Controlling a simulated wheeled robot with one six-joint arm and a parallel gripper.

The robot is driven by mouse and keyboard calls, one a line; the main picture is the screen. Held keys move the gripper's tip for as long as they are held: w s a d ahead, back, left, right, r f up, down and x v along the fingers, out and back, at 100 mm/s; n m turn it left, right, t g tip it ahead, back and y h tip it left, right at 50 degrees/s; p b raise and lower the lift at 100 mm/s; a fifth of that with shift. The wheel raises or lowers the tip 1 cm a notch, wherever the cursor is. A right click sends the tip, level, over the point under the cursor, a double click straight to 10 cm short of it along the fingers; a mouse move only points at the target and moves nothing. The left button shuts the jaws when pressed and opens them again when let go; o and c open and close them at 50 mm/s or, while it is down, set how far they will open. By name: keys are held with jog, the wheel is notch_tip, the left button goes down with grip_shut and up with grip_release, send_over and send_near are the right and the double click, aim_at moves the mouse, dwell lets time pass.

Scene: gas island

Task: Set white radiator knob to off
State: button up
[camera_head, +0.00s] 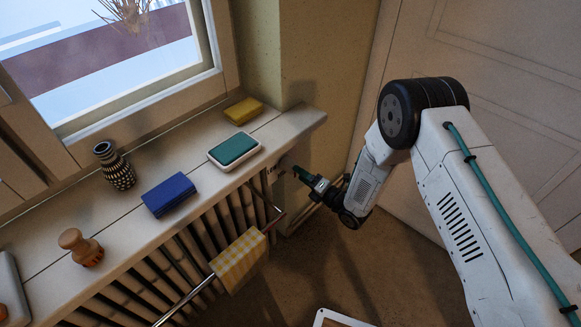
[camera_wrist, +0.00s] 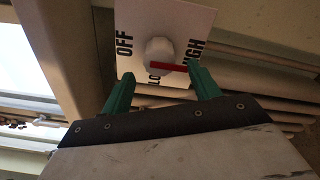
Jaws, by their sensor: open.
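The white radiator knob (camera_wrist: 160,56) sits on a white label plate (camera_wrist: 147,18) in the wrist view. The plate reads OFF at the left, HIGH at the right and partly hidden letters "LO" at the bottom. A red pointer (camera_wrist: 170,67) on the knob points right, toward the HIGH lettering. My gripper (camera_wrist: 158,86) is open, with one green finger at the lower left of the knob and the other at its lower right. It appears just short of the knob. In the head view my gripper (camera_head: 300,174) is at the radiator's right end, and the knob cannot be made out there.
A checkered cloth (camera_head: 239,260) hangs on a rail. Pipes (camera_wrist: 270,79) run beside the knob.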

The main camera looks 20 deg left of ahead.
aim_at(290, 167)
jog(key=x, duration=0.6)
jog(key=c, duration=1)
